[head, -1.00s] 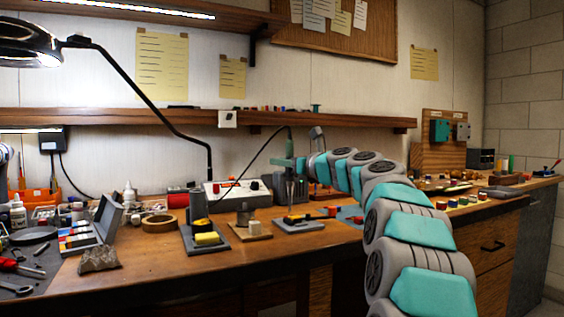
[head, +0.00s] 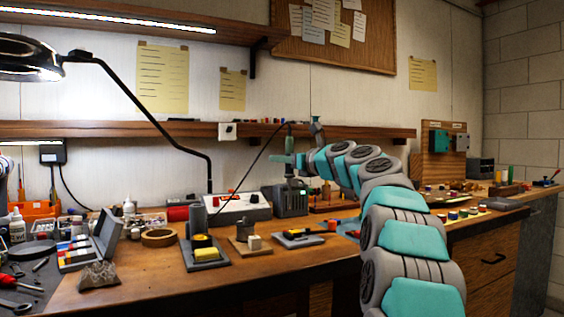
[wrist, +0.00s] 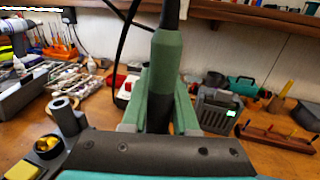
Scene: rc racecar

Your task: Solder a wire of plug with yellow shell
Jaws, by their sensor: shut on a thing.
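My gripper (head: 298,163) is shut on the green handle of a soldering iron (head: 289,143), held roughly upright above the bench. In the wrist view the green fingers (wrist: 160,108) clasp the handle (wrist: 167,65) from both sides, and its cable runs upward. The iron's lower end is hidden in the wrist view and hard to make out in the head view. A small yellow and dark piece, seemingly the yellow-shelled plug (head: 297,233), lies on a grey pad (head: 300,243) below. A red piece (head: 332,225) is at its right. The wire is too small to make out.
A dark station with a green display (head: 291,200) stands behind the pad; it also shows in the wrist view (wrist: 217,112). A stand with a yellow sponge (head: 207,253) and a wooden block (head: 241,246) are to the left. The front bench edge is clear.

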